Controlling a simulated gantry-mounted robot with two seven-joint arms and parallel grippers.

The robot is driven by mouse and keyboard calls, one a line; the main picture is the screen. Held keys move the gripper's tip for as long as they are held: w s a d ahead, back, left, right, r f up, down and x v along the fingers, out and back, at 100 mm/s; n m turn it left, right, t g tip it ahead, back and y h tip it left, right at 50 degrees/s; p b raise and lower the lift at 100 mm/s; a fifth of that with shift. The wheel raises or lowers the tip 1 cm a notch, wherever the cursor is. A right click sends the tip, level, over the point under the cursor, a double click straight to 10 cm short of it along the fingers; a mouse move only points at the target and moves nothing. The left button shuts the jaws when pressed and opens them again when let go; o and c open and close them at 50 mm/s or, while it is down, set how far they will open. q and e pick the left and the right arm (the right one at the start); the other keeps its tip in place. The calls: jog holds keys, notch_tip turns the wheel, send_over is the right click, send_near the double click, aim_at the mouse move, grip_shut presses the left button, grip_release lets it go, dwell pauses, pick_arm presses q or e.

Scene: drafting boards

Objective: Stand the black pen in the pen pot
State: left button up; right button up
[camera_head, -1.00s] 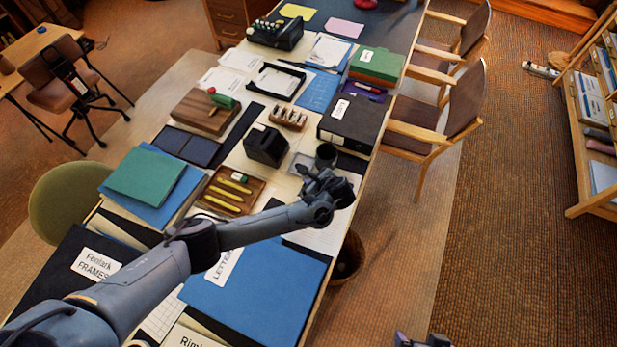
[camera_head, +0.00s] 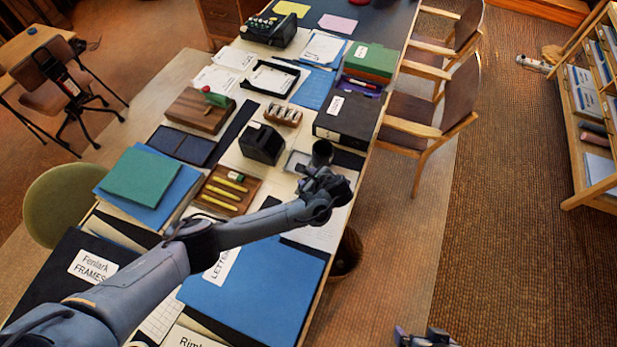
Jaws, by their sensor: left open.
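The pen pot appears to be the dark, round, open-topped cup (camera_head: 322,152) standing upright near the desk's right edge. My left gripper (camera_head: 328,184) is open, just on the near side of this cup in the picture. Its dark fingers are small and overlap the desk behind, so any contact with the cup cannot be told. I cannot pick out the black pen for certain; it may be hidden by the gripper or blend with dark things. Part of what looks like my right gripper (camera_head: 426,338) shows at the bottom edge, with its jaws unclear.
A black block-shaped holder (camera_head: 262,144) and a wooden tray (camera_head: 210,206) with yellow markers lie left of the cup. A black box file (camera_head: 346,117) stands behind it. A blue folder (camera_head: 262,290) lies under my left arm. Chairs (camera_head: 430,125) line the right side.

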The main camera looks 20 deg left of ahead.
pick_arm(q)
jog(key=shift+r, duration=0.1)
jog(key=p+v, duration=0.1)
jog(key=v, duration=0.9)
jog(key=shift+s+d+r+p, duration=0.2)
jog(key=shift+d+p, duration=0.05)
jog(key=shift+p, duration=0.05)
dwell(0.3)
